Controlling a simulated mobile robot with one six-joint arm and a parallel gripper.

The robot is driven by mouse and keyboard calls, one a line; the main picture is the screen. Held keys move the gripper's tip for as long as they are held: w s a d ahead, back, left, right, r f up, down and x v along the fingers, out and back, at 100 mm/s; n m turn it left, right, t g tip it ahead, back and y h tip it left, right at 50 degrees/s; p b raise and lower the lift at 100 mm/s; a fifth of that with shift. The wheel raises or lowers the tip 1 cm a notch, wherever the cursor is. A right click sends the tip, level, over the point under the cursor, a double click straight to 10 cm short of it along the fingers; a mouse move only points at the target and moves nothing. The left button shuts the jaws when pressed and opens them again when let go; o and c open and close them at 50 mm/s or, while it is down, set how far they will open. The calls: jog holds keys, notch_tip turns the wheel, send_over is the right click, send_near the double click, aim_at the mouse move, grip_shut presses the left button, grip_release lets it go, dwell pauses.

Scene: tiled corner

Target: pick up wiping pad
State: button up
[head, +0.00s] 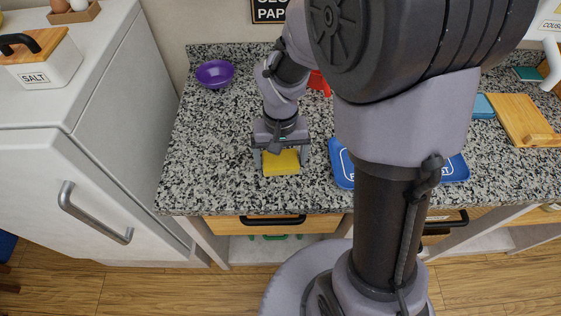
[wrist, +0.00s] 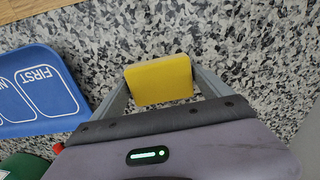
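A yellow pad (head: 281,162) lies at the counter's front left, and it also shows in the wrist view (wrist: 160,81). It looks like the wiping pad. My gripper (head: 281,157) points down over it, with one finger along each side. In the wrist view my gripper's fingers (wrist: 160,85) sit flush against the pad's left and right edges, with no clear gap. The pad appears at or very near the counter top; its underside is hidden.
A blue tray (head: 343,168) with white lettering lies right of the pad, partly behind my arm. A purple bowl (head: 215,73) stands at the back left and a red object (head: 319,83) behind the gripper. A wooden board (head: 526,120) lies far right. The granite counter (head: 205,150) is clear left of the pad.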

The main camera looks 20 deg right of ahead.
aim_at(281, 159)
jog(key=c, duration=0.9)
jog(key=shift+o, duration=0.2)
jog(key=shift+r+p, duration=0.4)
jog(key=shift+r, duration=0.2)
notch_tip(281, 159, up, 2)
jog(key=shift+r+p, duration=0.25)
jog(key=shift+p, duration=0.5)
jog(key=s+a, duration=0.2)
jog(key=a, duration=0.2)
jog(key=s+a+r+p, duration=0.1)
jog(key=s+a, duration=0.2)
jog(key=a, duration=0.2)
jog(key=s+a+p, duration=0.1)
jog(key=s+a, duration=0.1)
jog(key=a, duration=0.3)
jog(key=shift+s+a+r, duration=0.1)
jog(key=shift+s+r, duration=0.05)
jog(key=shift+s, duration=0.15)
